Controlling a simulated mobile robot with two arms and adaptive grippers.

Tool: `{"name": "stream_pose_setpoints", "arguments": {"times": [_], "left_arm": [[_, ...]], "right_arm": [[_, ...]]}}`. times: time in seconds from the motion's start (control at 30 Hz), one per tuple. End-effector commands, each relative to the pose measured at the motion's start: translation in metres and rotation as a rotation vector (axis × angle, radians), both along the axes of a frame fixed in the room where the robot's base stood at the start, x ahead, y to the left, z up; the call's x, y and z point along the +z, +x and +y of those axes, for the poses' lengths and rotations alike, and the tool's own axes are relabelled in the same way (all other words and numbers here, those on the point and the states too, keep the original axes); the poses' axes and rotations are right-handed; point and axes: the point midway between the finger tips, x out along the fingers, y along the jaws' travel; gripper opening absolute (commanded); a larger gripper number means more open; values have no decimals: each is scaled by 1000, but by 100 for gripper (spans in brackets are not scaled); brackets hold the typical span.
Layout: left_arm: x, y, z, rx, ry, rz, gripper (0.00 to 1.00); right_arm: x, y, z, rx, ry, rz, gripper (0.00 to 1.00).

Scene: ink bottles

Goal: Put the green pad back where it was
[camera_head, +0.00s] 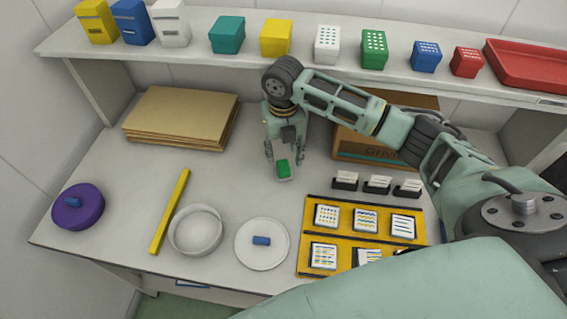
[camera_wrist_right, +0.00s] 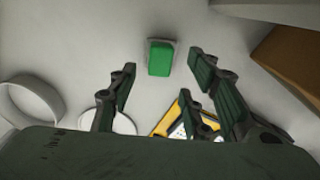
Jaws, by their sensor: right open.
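The green pad (camera_head: 283,168) is a small green block in the middle of the table. It seems to rest on a small pale base, and it also shows in the right wrist view (camera_wrist_right: 160,60). My right gripper (camera_head: 284,153) reaches down from above, just behind the pad in the head view. Its fingers are apart with nothing held between them. In the right wrist view the pad lies just beyond the open fingertips (camera_wrist_right: 162,72), roughly centred between them. I cannot tell whether they touch it. My left gripper is not in view.
A white round dish (camera_head: 171,230), a white plate (camera_head: 245,261) with a blue pad (camera_head: 261,241), and an orange card tray (camera_head: 313,212) stand nearby. Small card holders (camera_head: 377,187) and a cardboard box (camera_head: 350,148) are to the right. Stacked boards (camera_head: 181,112) lie back left.

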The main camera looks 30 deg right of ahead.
Motion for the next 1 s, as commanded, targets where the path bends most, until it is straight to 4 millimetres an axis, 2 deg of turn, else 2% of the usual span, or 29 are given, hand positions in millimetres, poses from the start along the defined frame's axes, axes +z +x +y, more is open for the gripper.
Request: {"name": "stream_pose_setpoints", "arguments": {"times": [0.13,0.33,0.5,1.0], "left_arm": [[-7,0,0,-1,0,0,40],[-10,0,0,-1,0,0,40],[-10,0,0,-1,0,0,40],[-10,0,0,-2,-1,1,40]], "right_arm": [[30,1,0,1,-1,-4,45],[54,0,0,-1,0,-1,45],[59,0,0,-1,0,1,45],[59,0,0,-1,0,1,45]]}}
